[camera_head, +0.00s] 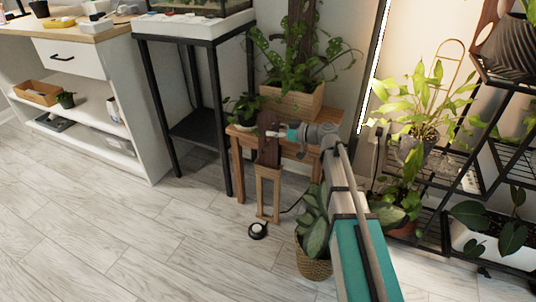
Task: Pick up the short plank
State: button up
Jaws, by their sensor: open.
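A short dark brown plank (268,153) sits at the front of a small wooden table (237,167), above a narrow light-wood stand (268,177). My gripper (272,133) reaches in from the right over the plank's upper part. Its fingertips overlap the plank in this view, and I cannot tell whether they touch it. The fingers are small here. The gripper is open and holds nothing that I can see. My arm hides part of the table's right side.
A wooden planter (291,102) with a leafy plant stands behind the plank, and a small potted plant (245,109) to its left. A basket pot (313,262) stands below my arm. Open floor lies front left.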

jog(key=shift+x, duration=1.2)
grip_shut()
